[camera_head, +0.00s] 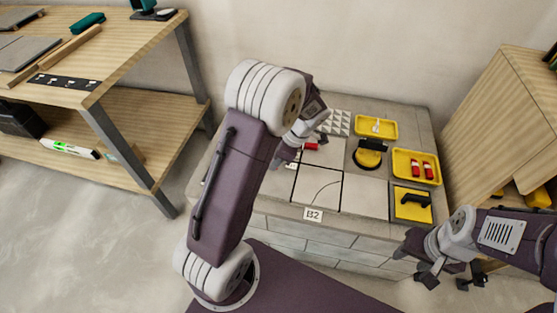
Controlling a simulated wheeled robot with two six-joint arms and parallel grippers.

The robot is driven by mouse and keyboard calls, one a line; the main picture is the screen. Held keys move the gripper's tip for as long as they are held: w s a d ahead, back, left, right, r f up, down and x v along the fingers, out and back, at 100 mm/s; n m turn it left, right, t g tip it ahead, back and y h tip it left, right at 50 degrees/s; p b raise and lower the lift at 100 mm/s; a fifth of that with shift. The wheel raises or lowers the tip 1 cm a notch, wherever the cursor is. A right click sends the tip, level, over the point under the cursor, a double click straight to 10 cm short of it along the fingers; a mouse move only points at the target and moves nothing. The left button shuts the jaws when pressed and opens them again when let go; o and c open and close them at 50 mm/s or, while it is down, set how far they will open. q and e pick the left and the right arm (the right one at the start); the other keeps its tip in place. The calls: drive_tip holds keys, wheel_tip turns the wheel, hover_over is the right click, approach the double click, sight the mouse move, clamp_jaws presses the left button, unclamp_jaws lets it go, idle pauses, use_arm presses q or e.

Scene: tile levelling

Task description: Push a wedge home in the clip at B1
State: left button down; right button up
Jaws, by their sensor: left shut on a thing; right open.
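My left gripper (318,141) is over the back left of the tiled slab, its arm reaching across the view. It is shut on what looks like a red wedge (311,146), just at its fingertips. Whether this wedge touches a clip cannot be made out. A small white tag (291,165) shows partly beside my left arm; its writing is not readable, and the B1 clip cannot be made out. Two more red wedges (415,170) lie in a yellow tray (399,158) at the right. My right gripper (447,275) is open and empty, low in front of the slab's right side.
Light tiles (315,187) have a label B2 (313,215) at the front edge. A black-and-yellow suction lifter (370,155), a smaller yellow tray (376,127) and a black tool on a yellow mat (411,212) stand right. A wooden shelf (130,60) is left, a cabinet (495,115) right.

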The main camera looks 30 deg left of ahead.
sight(270, 176)
use_arm(q)
drive_tip(key=shift+w, duration=0.15)
drive_tip(key=shift+s, duration=0.2)
drive_tip(key=shift+f+b, duration=2.2)
drive_tip(key=shift+f, duration=0.65)
drive_tip(key=shift+a, duration=0.2)
drive_tip(key=shift+s+a+b, duration=0.2)
drive_tip(key=shift+a+b, duration=0.1)
drive_tip(key=shift+a, duration=0.5)
drive_tip(key=shift+s+a, duration=0.15)
drive_tip(key=shift+a, duration=0.55)
drive_tip(key=shift+s+a, duration=0.15)
drive_tip(key=shift+a, duration=0.5)
drive_tip(key=c, duration=1.2)
unclamp_jaws()
drive_tip(key=shift+c, duration=0.2)
